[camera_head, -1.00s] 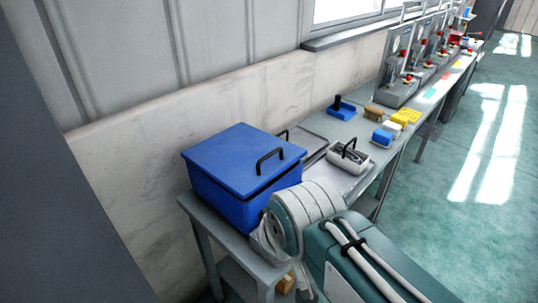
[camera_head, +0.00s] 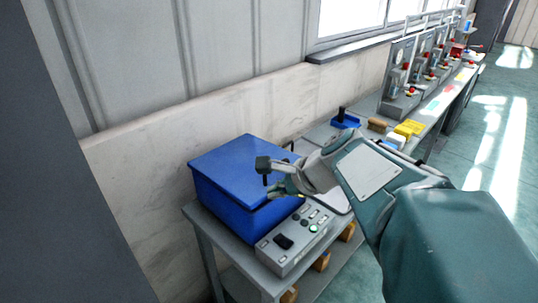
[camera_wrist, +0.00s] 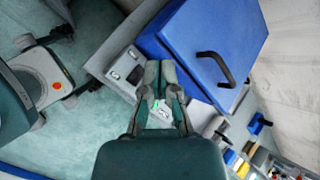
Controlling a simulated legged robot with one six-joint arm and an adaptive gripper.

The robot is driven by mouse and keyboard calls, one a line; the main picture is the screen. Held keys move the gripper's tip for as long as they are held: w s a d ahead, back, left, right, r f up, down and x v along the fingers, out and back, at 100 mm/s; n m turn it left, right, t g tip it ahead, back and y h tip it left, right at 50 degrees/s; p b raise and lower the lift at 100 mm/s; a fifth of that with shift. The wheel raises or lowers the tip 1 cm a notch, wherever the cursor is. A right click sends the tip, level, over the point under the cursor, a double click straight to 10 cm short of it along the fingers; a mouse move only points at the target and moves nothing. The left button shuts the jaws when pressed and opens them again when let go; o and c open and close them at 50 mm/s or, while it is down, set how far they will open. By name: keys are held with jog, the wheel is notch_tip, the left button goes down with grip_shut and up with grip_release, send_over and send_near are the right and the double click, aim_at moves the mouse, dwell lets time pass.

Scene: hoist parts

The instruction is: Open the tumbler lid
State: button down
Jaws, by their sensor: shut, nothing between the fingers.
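The tumbler is a blue box (camera_head: 225,200) on the near end of the grey bench. Its flat blue lid (camera_head: 235,157) lies closed on top. In the wrist view the lid (camera_wrist: 200,35) fills the upper middle, with a black bar handle (camera_wrist: 216,68) to the right of my fingertips. My gripper (camera_head: 272,188) is in front of the box's right side in the head view and covers most of the handle there. In the wrist view my gripper (camera_wrist: 163,66) is shut and empty, its fingertips overlapping the lid's near edge, with no clear contact.
A grey control box (camera_head: 292,243) with buttons, one lit green, sits on the bench right beside the tumbler. Farther along are a blue holder (camera_head: 345,121), a brown block (camera_head: 377,125), yellow pieces (camera_head: 409,128) and several machines. A wall stands behind; floor is open at right.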

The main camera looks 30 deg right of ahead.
aim_at(284, 161)
jog(key=w+d+r+m+t, duration=0.1)
jog(key=w+d+m+t, duration=0.35)
jog(key=d+m, duration=0.7)
jog(key=shift+g, duration=0.45)
jog(key=x, duration=1)
jog(key=shift+w+d+r, duration=0.15)
jog(key=shift+w+d, duration=0.05)
jog(key=shift+d, duration=0.1)
jog(key=shift+a, duration=0.15)
jog(key=shift+w+r, duration=0.15)
jog(key=shift+r, duration=0.35)
jog(key=shift+w+a+r, duration=0.15)
jog(key=shift+w+r, duration=0.2)
jog(key=shift+r, duration=0.45)
jog(key=shift+w+a+r, duration=0.1)
jog(key=shift+w+r, duration=0.25)
jog(key=shift+r, duration=0.45)
jog(key=shift+s, duration=0.1)
